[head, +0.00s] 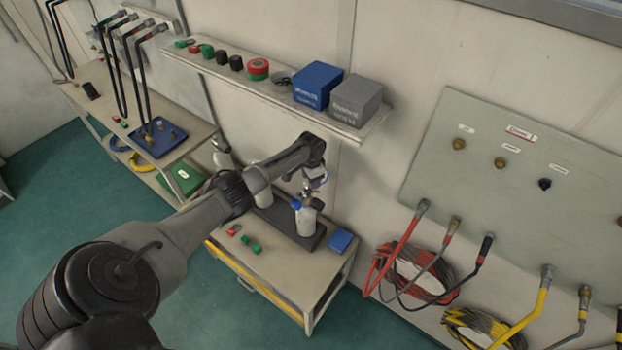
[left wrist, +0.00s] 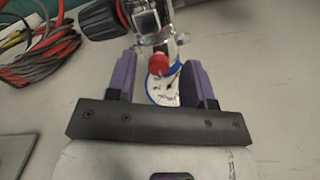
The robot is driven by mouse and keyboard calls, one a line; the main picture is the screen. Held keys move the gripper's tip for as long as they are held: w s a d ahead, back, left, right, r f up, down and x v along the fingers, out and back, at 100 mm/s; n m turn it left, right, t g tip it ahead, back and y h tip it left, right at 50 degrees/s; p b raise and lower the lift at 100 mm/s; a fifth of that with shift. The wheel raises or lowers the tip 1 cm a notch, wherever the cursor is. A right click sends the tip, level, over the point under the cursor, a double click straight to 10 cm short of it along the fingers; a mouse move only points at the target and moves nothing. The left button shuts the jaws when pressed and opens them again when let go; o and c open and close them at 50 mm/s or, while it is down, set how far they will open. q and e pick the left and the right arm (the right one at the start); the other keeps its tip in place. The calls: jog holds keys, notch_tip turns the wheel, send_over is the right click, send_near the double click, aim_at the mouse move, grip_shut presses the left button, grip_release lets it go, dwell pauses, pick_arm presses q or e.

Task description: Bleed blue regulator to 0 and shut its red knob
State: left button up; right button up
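The regulator (left wrist: 152,22) is a metal body in the left wrist view, with a small red knob (left wrist: 158,65) facing me. A blue-rimmed gauge with a white face (left wrist: 163,90) lies just behind and below the knob, partly covered; its reading is not legible. A large black knob (left wrist: 98,18) with a red ring sits at the upper left. My left gripper (left wrist: 160,78) is open, its purple fingers on either side of the red knob with gaps. In the head view, my left gripper (head: 316,182) is over a pale cylinder (head: 305,225) topped by the regulator. My right gripper is out of view.
The cylinder stands in a dark rack (head: 275,222) on a cart (head: 290,265), with red and green pieces (head: 245,240) and a blue box (head: 340,240). A shelf (head: 350,128) overhangs behind. Red hoses (head: 400,250) hang from the panel (head: 480,185) at right.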

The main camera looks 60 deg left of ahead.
pick_arm(q)
jog(key=shift+r, duration=0.1)
notch_tip(320, 180, up, 12)
dwell(0.7)
dwell(0.5)
